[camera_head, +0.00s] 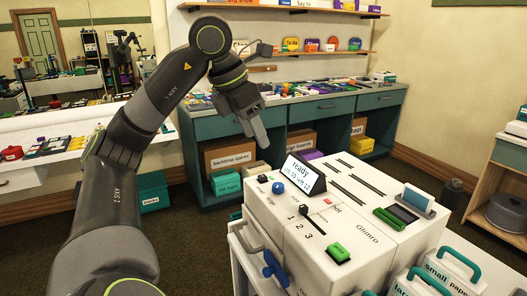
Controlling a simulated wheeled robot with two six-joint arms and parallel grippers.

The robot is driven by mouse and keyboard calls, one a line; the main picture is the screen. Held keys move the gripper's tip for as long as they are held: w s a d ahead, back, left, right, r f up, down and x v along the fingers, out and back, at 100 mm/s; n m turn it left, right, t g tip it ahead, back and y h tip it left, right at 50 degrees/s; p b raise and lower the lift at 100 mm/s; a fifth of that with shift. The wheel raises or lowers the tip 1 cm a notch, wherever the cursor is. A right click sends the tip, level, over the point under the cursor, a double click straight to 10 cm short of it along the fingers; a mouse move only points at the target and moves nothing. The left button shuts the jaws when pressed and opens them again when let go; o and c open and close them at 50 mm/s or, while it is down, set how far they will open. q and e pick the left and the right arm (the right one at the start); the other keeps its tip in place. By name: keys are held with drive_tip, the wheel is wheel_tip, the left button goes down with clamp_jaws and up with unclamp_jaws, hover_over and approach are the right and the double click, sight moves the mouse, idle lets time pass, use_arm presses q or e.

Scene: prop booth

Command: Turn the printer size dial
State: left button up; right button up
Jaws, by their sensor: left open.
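The printer (335,222) is a large white box at the centre right. A round blue knob (278,187) sits on the top just left of the display. A blue handle-like knob (274,266) is on the front side. I cannot read which one is marked as the size dial. My left gripper (258,132) hangs above and left of the display, clear of the printer, open and empty. My right gripper is out of view.
The printer also carries a black lever (304,209) by numbers, a green button (338,251) and green parts at right. Handled paper boxes (455,265) stand at lower right. A teal counter (330,113) with items lies behind. A mirror fills the left wall.

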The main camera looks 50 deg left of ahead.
use_arm(q)
drive_tip(key=p+v, duration=0.1)
drive_tip(key=v, duration=0.2)
idle(0.7)
